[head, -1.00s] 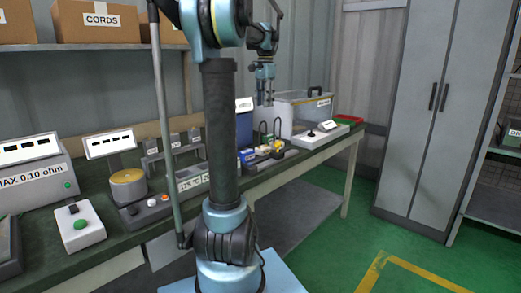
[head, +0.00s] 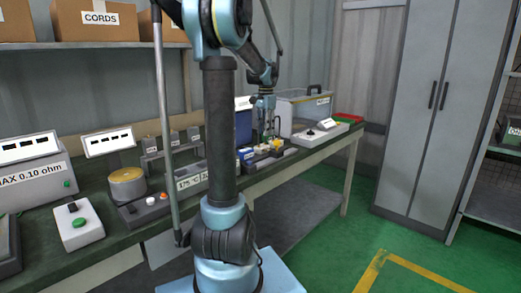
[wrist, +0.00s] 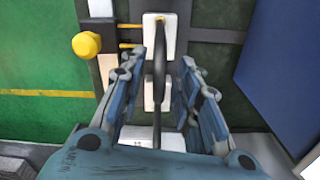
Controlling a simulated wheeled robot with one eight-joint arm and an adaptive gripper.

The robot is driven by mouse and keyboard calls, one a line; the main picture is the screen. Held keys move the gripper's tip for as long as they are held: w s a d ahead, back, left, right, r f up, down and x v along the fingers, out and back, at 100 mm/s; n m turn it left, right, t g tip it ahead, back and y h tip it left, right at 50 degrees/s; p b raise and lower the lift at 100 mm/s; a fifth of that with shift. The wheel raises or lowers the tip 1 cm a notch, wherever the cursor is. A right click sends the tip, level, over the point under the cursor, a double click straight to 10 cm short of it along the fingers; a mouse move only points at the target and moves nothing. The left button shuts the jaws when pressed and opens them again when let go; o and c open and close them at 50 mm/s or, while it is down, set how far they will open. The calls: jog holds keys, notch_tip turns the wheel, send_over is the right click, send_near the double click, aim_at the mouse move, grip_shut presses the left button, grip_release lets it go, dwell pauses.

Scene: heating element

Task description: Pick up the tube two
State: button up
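In the head view my gripper (head: 266,132) is low over the dark fixture (head: 265,158) on the bench. The tubes there are small and partly hidden by the fingers.
A yellow knob (wrist: 86,45) is left of the fingers, and a blue panel (wrist: 282,75) is at right. In the head view, a clear-sided tank (head: 303,105) and a white switch box (head: 320,133) stand beyond the fixture. Green floor (head: 330,215) lies open in front of the bench.

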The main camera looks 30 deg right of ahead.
aim_at(265, 144)
jog(key=shift+f, duration=1.7)
grip_shut()
